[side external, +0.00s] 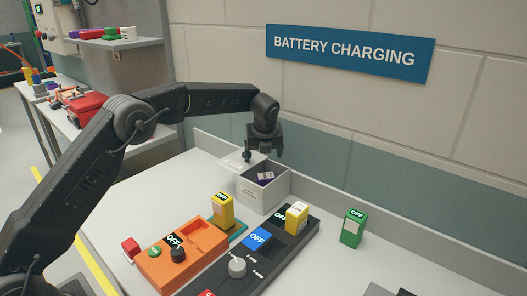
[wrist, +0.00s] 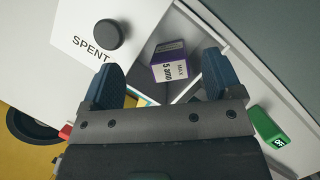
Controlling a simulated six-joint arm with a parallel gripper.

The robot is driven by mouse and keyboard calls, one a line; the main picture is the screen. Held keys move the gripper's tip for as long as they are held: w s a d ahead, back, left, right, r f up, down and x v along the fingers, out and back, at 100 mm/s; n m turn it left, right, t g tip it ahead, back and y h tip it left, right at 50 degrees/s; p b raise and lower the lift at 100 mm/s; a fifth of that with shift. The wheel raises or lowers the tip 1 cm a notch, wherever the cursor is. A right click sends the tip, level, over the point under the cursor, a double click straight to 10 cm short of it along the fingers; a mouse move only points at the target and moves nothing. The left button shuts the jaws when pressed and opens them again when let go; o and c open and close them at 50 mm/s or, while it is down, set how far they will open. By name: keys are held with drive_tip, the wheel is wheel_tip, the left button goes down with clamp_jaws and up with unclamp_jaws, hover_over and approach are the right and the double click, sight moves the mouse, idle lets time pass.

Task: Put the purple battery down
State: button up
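The purple battery (side external: 265,177), with a white label, lies inside the small white open box (side external: 262,197). In the wrist view the battery (wrist: 170,62) shows in the box between and beyond my fingertips, its label reading "5 amp MAX". My gripper (side external: 264,154) is above the box, pointing down. In the wrist view my gripper (wrist: 162,68) has its fingers spread wide with nothing between them. The battery appears to rest in the box, apart from the fingers.
A white lid (wrist: 85,30) marked "SPENT", with a black knob, lies beside the box. An orange charger (side external: 160,265), a black charger (side external: 262,270), two yellow batteries (side external: 222,211) (side external: 296,218) and a green battery (side external: 352,229) stand in front. The wall is close behind.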

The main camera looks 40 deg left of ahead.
drive_tip(key=shift+r, duration=0.15)
drive_tip(key=s+d+r+n, duration=0.25)
drive_tip(key=s+r, duration=0.25)
drive_tip(key=r, duration=0.4)
drive_tip(key=s+d+r+n, duration=0.1)
drive_tip(key=s+r+n, duration=0.2)
drive_tip(key=s+r, duration=0.4)
drive_tip(key=s+r+n+t+h, duration=0.1)
drive_tip(key=s+r+n+h, duration=0.15)
drive_tip(key=s+n, duration=0.65)
drive_tip(key=s+f+n, duration=0.3)
drive_tip(key=s+n, duration=0.1)
drive_tip(key=s, duration=0.3)
drive_tip(key=s+d+f+n+t, duration=0.1)
drive_tip(key=s+f+n, duration=0.1)
drive_tip(key=s+n, duration=0.2)
drive_tip(key=s+f+n, duration=0.3)
drive_tip(key=s+n, duration=0.1)
drive_tip(key=s, duration=0.5)
drive_tip(key=shift+s+d+f+h, duration=0.35)
drive_tip(key=shift+d, duration=0.05)
drive_tip(key=shift+n, duration=0.25)
drive_tip(key=shift+c, duration=0.4)
